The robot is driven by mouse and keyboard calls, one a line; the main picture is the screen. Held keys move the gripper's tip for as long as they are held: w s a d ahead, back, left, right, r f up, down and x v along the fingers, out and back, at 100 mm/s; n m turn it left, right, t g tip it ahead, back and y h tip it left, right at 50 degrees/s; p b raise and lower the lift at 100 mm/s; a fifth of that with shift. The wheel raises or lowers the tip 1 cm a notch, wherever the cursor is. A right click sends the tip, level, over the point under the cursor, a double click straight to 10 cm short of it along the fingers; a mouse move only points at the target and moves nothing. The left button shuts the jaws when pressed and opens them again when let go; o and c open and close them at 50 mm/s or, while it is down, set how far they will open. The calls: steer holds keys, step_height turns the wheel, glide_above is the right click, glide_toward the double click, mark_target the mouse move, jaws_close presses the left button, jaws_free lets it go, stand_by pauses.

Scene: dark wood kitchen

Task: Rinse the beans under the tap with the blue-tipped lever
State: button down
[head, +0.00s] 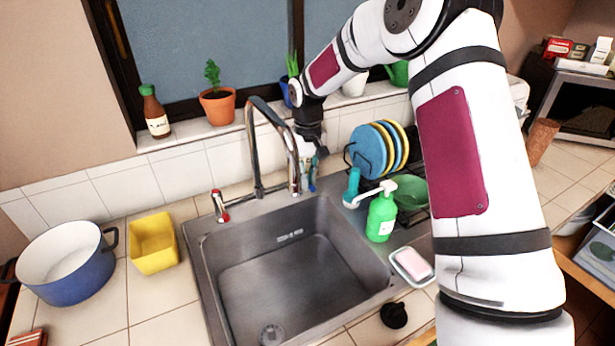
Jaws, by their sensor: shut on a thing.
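The steel tap (256,150) arches over the back of the empty grey sink (275,262). The blue-tipped lever (312,183) stands upright at the sink's back edge, right of the tap. The red-tipped lever (220,207) stands left of the tap. My gripper (309,160) points down behind the tap's spout and is shut on the blue-tipped lever; its fingers are small and partly hidden here. No water stream shows under the spout. I cannot make out any beans.
A blue pot (72,282) and a yellow container (153,243) stand left of the sink. A green soap bottle (381,217), a pink soap in a dish (412,265) and a plate rack with plates (370,150) crowd the right. Potted plants (217,107) line the sill.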

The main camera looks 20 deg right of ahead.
steer(key=n, duration=0.1)
steer(key=d+n+b, duration=0.1)
steer(key=shift+w+d+n, duration=0.25)
steer(key=shift+d+n, duration=0.05)
steer(key=shift+n, duration=0.1)
steer(key=c, duration=1.6)
jaws_free()
steer(key=shift+c, duration=0.2)
step_height(320, 180, up, 12)
steer(key=shift+o, duration=0.4)
